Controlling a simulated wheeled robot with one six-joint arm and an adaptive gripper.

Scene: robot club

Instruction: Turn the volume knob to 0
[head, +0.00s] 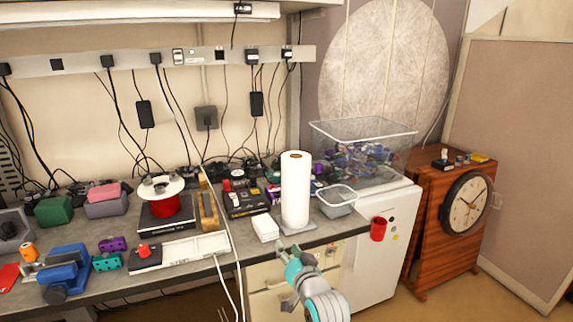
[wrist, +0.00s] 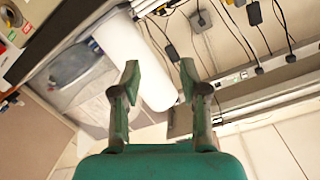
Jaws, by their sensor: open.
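I cannot tell for sure which part is the volume knob, and no scale or 0 mark is readable. A red knob-like part (head: 144,249) sits on a small black box (head: 146,262) at the front left of the bench. A small dark device with a raised part (head: 443,160) lies on the wooden cabinet at the right. My gripper (head: 288,250) is at the bench's front edge, in front of the paper towel roll and right of the black box. In the wrist view my gripper (wrist: 160,75) is open and empty, with the white roll beyond its fingers.
The paper towel roll (head: 296,190) stands upright near the bench edge, with a white stack (head: 265,227) and a clear tub (head: 337,200) nearby. The wooden cabinet (head: 425,215) carries a round dial (head: 466,203). Cables hang behind.

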